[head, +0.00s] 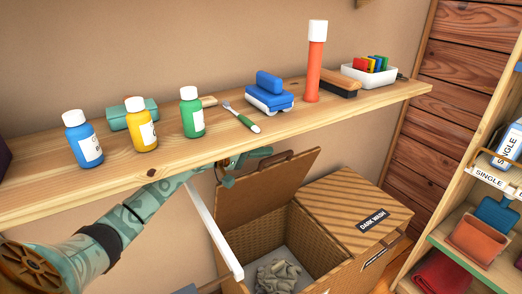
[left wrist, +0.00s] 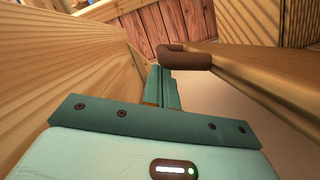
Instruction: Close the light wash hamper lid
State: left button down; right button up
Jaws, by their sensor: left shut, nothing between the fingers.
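The wicker hamper has two compartments. The right one is covered by a lid labelled DARK WASH (head: 352,205). The left compartment (head: 322,247) is open, with crumpled grey cloth (head: 278,277) inside. Its lid (head: 262,200) stands raised and tilted back, with a brown handle (head: 280,159) at its top edge. My left gripper (head: 264,152) is under the shelf, close to the upper left of the raised lid. In the left wrist view its fingers (left wrist: 161,88) are together and empty, beside a brown handle (left wrist: 186,57); contact is unclear. My right gripper is out of view.
A pale bar (head: 212,228) slants along the hamper's left. A shelving unit (head: 440,235) stands on the right.

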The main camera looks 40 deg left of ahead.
pick_arm(q)
jog(key=shift+s+d+f, duration=0.1)
jog(key=shift+d, duration=0.2)
jog(key=s+d+f+m+p, duration=0.1)
jog(key=s+d+f+p, duration=0.1)
jog(key=d, duration=0.6)
notch_tip(320, 180, down, 2)
jog(key=shift+s+d+f, duration=0.1)
jog(key=shift+s+d, duration=0.2)
jog(key=shift+s, duration=0.5)
jog(key=shift+s, duration=0.1)
